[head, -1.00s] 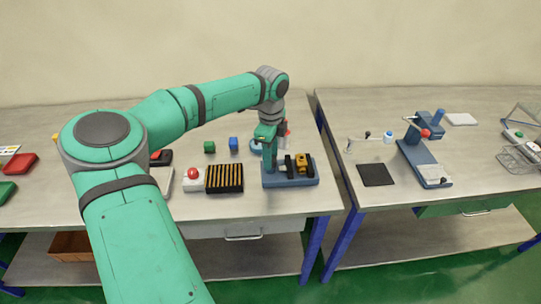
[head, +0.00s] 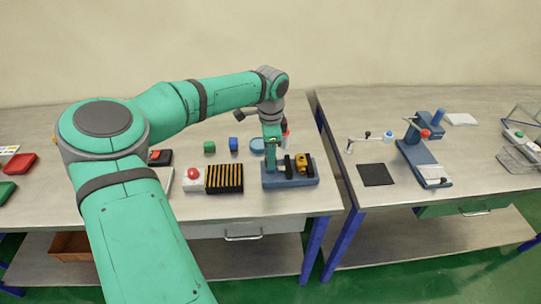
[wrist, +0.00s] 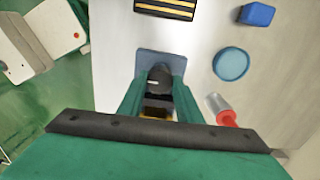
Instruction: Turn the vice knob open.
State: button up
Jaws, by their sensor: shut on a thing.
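The vice (head: 300,182) is a blue base with dark jaws and a yellow-orange part between them, near the right end of the left table. My gripper (head: 271,160) points down at the left side of the vice. In the wrist view the vice knob (wrist: 158,78) is a dark round cap with a pale mark, between the two green fingers of my gripper (wrist: 158,88). The fingers are shut on it. Part of the blue base (wrist: 158,58) shows behind the knob. The knob is hidden by my gripper in the head view.
A black rack with yellow strips (head: 224,179) and a red button on a white box (head: 193,182) stand left of the vice. A blue disc (wrist: 231,64) and a red-and-grey cylinder (wrist: 221,108) lie close by. A blue block (wrist: 257,14) is farther off.

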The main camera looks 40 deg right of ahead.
jog(key=shift+r, duration=0.1)
jog(key=o, duration=1)
jog(key=shift+o, duration=0.2)
notch_tip(320, 180, up, 11)
